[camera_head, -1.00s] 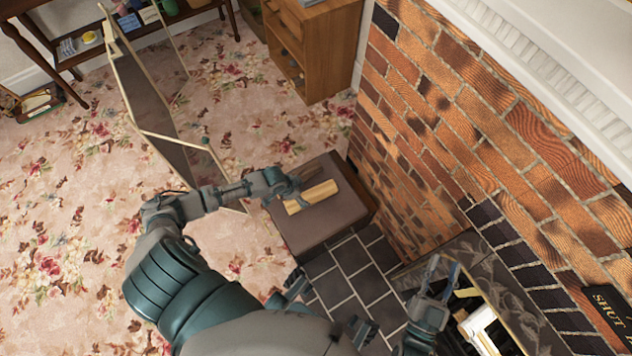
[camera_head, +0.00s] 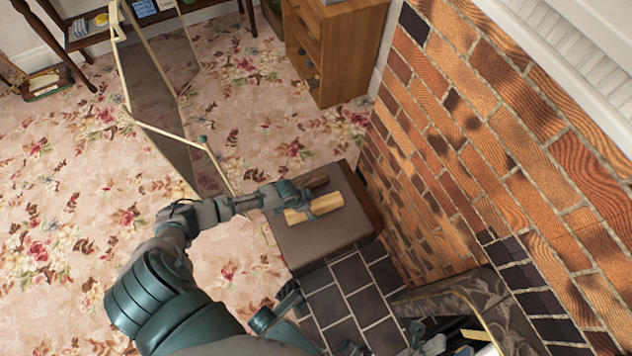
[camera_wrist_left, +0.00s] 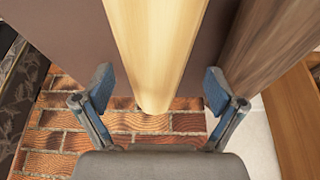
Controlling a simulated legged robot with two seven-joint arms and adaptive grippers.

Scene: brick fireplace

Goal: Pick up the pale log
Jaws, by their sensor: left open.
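The pale log (camera_head: 328,204) lies on top of a brown box (camera_head: 305,243) in the head view. My left gripper (camera_head: 306,203) is over it. In the left wrist view the pale log (camera_wrist_left: 155,45) runs down from the top edge, its near end between the two spread fingers of my left gripper (camera_wrist_left: 157,88). Gaps show on both sides, so the fingers do not grip it. My right gripper (camera_head: 428,346) is partly cut off at the bottom edge, by the fireplace; its jaws are unclear.
A dark log (camera_head: 316,180) lies right behind the pale one; it also shows in the wrist view (camera_wrist_left: 262,50). The brick wall (camera_head: 480,130) is to the right. A folding screen (camera_head: 150,90) stands left, behind my left arm. Floral carpet (camera_head: 70,190) is open.

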